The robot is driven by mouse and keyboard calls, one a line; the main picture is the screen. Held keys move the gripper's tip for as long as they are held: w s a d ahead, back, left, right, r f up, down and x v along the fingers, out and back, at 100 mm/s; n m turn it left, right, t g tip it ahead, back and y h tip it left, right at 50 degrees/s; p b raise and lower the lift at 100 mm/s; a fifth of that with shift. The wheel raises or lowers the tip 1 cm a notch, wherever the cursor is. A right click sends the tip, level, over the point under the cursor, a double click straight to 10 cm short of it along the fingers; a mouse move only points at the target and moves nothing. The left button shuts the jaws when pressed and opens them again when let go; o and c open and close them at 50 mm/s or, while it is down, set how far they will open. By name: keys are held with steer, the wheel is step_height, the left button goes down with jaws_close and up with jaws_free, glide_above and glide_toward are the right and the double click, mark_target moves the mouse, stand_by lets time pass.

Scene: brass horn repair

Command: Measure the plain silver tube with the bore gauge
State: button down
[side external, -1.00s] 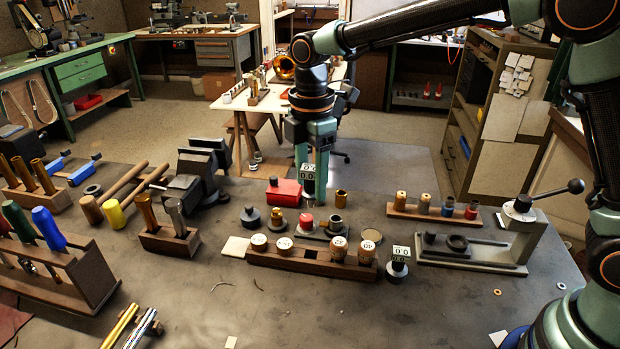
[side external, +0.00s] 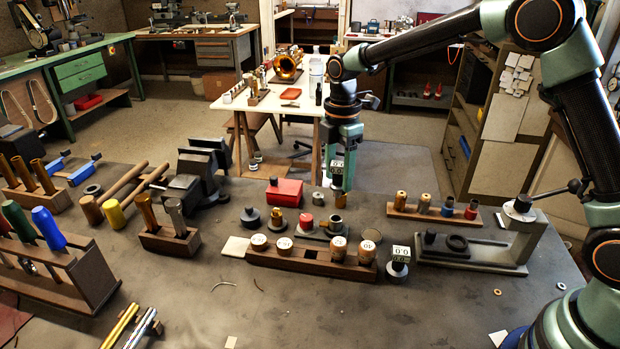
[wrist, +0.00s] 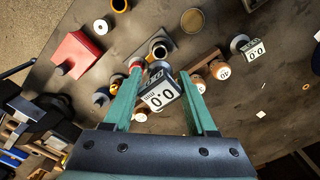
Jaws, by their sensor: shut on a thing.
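My gripper (side external: 341,152) is shut on a bore gauge, whose boxy white display (side external: 337,168) faces the side camera. In the wrist view the gauge (wrist: 160,95) sits between my gripper's two green fingers (wrist: 161,100), and its display reads 0.0. The plain silver tube (side external: 318,199) stands upright on the bench right of the red box; it shows from above in the wrist view (wrist: 102,25). The held gauge is up and to the right of the silver tube, apart from it. In the side view it hangs above a brass tube (side external: 341,201).
A second gauge with a display (side external: 400,254) stands right of a wooden rack (side external: 310,262) with labelled round pieces. A red box (side external: 284,192), several plugs and a dark-rimmed tube (side external: 336,224) stand close by. A grey stand (side external: 470,262) is at right.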

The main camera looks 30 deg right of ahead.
mark_target(338, 184)
steer(key=shift+f, duration=0.1)
steer(key=shift+f, duration=2.3)
steer(key=shift+f, duration=1.85)
jaws_free()
steer(key=shift+r, duration=3.5)
